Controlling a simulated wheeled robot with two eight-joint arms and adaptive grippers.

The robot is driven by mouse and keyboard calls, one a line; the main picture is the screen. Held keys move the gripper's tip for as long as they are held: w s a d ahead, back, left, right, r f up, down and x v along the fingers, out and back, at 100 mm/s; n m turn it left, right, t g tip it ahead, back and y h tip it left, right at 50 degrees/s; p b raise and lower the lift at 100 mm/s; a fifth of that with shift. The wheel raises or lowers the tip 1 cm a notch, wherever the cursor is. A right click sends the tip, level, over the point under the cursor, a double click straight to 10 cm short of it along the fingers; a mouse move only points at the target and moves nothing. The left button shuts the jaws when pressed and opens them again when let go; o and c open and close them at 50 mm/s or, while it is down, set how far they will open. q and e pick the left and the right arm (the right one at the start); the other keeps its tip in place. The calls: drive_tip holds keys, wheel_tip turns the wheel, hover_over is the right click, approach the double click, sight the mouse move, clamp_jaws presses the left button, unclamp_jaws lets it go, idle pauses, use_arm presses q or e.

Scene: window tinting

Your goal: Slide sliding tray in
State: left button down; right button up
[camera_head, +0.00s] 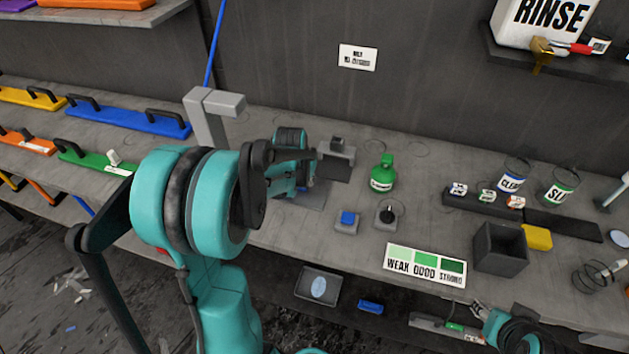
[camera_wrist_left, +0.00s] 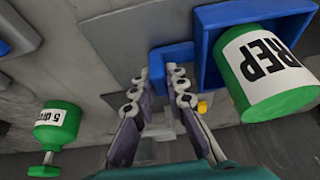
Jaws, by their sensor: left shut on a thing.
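The sliding tray (camera_wrist_left: 207,62) is blue, at the upper right of the left wrist view, with a blue handle arm (camera_wrist_left: 172,58) reaching left from it. A green bottle labelled PREP (camera_wrist_left: 265,75) sits in the tray. My left gripper (camera_wrist_left: 161,78) is shut on the tray's handle. In the head view my left gripper (camera_head: 297,160) is at the grey dispenser station, and my arm hides most of the tray. My right gripper (camera_head: 480,312) is low at the right, below the bench edge; its fingers are too small to read.
A green dropper bottle (camera_head: 382,173) stands right of the station and also shows in the left wrist view (camera_wrist_left: 60,128). A blue button box (camera_head: 347,220) and a black knob box (camera_head: 387,214) stand in front. A strength chart (camera_head: 425,265) hangs at the bench edge.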

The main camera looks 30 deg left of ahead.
use_arm(q)
drive_tip(key=a, duration=0.3)
drive_tip(key=s+a, duration=0.1)
drive_tip(key=a, duration=0.2)
drive_tip(key=s+a, duration=0.1)
drive_tip(key=a, duration=0.2)
drive_tip(key=shift+s+a, duration=0.15)
drive_tip(key=shift+a, duration=0.15)
drive_tip(key=c, duration=1.5)
unclamp_jaws()
drive_tip(key=shift+a, duration=0.1)
drive_tip(key=shift+c, duration=0.2)
drive_tip(key=shift+r, duration=0.15)
drive_tip(key=v, duration=1.1)
drive_tip(key=shift+s+r, duration=0.3)
